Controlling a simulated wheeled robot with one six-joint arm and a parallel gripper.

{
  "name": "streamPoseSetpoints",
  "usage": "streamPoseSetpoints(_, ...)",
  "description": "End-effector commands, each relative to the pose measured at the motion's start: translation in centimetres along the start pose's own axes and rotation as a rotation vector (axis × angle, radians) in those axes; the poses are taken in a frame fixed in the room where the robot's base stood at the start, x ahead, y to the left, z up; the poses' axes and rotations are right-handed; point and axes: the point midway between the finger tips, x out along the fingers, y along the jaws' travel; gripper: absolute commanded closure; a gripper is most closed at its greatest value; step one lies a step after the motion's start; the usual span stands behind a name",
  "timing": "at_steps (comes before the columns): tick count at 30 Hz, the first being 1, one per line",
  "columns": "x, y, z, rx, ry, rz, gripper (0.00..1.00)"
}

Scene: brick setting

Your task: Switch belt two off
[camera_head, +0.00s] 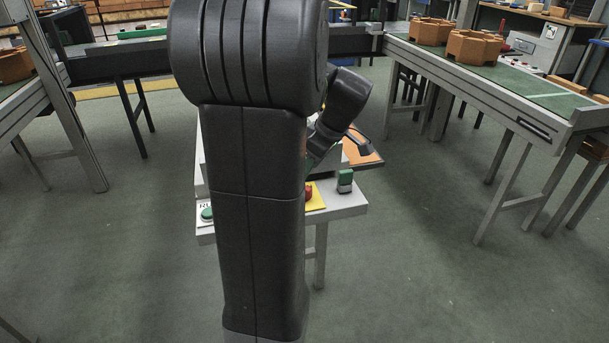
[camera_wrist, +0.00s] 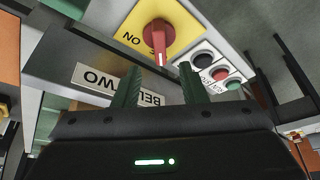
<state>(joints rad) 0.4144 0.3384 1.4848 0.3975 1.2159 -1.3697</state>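In the wrist view a red rotary switch handle (camera_wrist: 158,36) sits on a yellow plate (camera_wrist: 183,18) marked ON. A label reading BELT TWO (camera_wrist: 96,78) is on the grey panel near it, partly hidden by a finger. My gripper (camera_wrist: 160,67) is open, its two green fingers apart, with the end of the red handle appearing between their tips. I see gaps on both sides of the handle; contact is not visible. In the head view my arm hides most of the console, and the gripper's fingers cannot be made out.
Black, red and green buttons (camera_wrist: 220,73) sit right of the switch. A conveyor (camera_head: 490,85) with octagonal parts is at right; open floor lies between.

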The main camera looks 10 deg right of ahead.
Motion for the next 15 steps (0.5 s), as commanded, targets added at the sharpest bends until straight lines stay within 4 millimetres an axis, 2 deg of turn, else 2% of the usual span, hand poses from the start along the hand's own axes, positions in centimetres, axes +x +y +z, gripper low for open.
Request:
streamPoseSetpoints(1, -1.4, 0.1, -0.1, 0.000, 0.001, 0.005, 0.62)
streamPoseSetpoints(6, -4.6, 0.0, 0.0, 0.000, 0.000, 0.003, 0.62)
streamPoseSetpoints(10, -6.0, 0.0, 0.0, 0.000, 0.000, 0.002, 0.62)
streamPoseSetpoints(15, -6.6, 0.0, 0.0, 0.000, -0.001, 0.000, 0.62)
